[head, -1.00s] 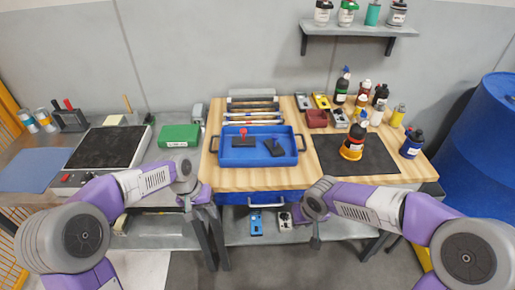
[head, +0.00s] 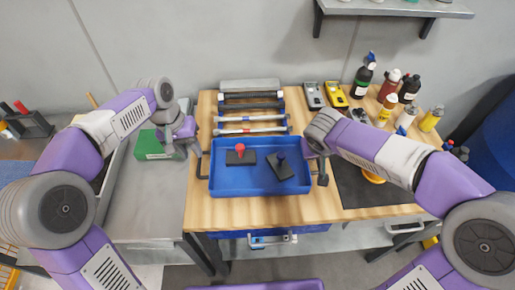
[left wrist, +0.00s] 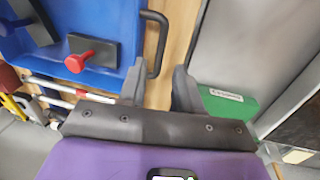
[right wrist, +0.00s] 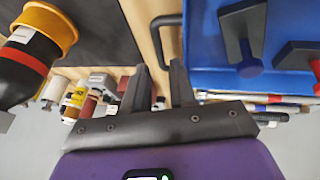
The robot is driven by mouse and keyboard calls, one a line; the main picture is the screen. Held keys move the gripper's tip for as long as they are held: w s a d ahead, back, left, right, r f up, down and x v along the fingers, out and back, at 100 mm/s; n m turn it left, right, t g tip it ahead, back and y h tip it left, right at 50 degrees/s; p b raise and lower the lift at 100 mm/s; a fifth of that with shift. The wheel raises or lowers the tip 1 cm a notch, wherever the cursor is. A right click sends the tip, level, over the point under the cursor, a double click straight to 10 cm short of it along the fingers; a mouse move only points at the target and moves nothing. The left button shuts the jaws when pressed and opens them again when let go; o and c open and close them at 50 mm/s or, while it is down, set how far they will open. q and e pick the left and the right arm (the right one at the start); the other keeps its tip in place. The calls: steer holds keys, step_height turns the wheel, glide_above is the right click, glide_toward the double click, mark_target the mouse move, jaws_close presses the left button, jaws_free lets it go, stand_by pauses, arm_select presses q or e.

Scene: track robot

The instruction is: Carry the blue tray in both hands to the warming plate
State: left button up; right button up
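The blue tray (head: 225,186) lies flat on the wooden bench top, with a dark handle at each end. It holds a dark block with a red knob (head: 240,150) and another with a dark blue knob (head: 281,160). My left gripper (head: 183,150) is open by the left handle; in the left wrist view that handle (left wrist: 163,48) is just beyond the fingertips. My right gripper (head: 322,176) is open by the right handle; in the right wrist view that handle (right wrist: 155,42) is just beyond the fingertips. Both grippers are empty. The likely warming plate, a dark flat top at left, is mostly hidden by my left arm.
A green box (head: 150,146) stands on the left bench. Several rods (head: 250,119) lie behind the tray. Bottles (head: 388,85) and a dark mat (head: 352,188) are to the right. A gap separates the two benches.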

mark_target(199, 164)
arm_select(q)
steer(key=shift+s, duration=0.35)
arm_select(e)
steer(key=shift+s, duration=0.3)
